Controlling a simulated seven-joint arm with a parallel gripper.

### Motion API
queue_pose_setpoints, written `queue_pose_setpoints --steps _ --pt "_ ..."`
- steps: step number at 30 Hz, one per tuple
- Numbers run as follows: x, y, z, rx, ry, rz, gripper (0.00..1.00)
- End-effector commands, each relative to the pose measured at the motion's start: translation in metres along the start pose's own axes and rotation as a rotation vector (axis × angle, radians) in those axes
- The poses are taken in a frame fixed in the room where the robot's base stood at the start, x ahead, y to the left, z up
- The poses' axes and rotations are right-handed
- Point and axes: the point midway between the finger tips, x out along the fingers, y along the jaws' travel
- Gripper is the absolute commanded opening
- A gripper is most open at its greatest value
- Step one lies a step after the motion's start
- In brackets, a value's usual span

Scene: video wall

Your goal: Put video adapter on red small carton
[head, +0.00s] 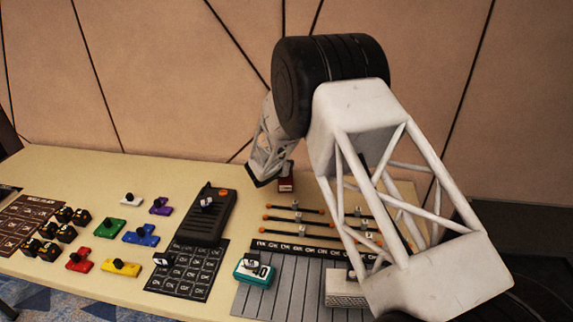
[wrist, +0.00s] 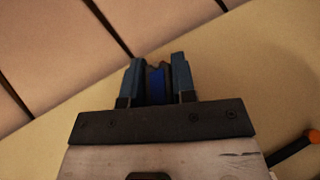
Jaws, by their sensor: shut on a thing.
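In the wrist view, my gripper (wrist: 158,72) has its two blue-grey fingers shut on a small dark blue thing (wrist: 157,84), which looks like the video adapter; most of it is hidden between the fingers. In the head view, my gripper (head: 262,178) is low over the back of the table, and its fingers and load cannot be made out. A small red box (head: 286,185), which looks like the red small carton, shows just right of my gripper, partly hidden by it. I cannot tell whether they touch. The red box does not show in the wrist view.
A black handheld device (head: 207,216) lies on the table (head: 60,170) left of my gripper. Orange-ended rods (head: 295,221) lie in front. Coloured knobbed blocks, a dark keypad (head: 187,270) and a teal block (head: 254,273) lie nearer. The wall stands close behind.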

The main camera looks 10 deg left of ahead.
Motion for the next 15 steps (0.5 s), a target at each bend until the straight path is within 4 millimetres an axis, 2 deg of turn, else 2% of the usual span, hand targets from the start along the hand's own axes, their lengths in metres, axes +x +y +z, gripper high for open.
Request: queue_pose_setpoints --steps 8,9,14,15 --pt "0.0010 -0.0002 -0.0026 -0.001 0.000 0.000 0.02" --pt "0.0011 -0.0002 -0.0030 -0.001 0.000 0.000 0.26" --pt "0.0010 -0.0002 -0.0027 0.000 0.000 0.000 0.50" --pt "0.0010 -0.0002 -0.0027 0.000 0.000 0.000 0.50"
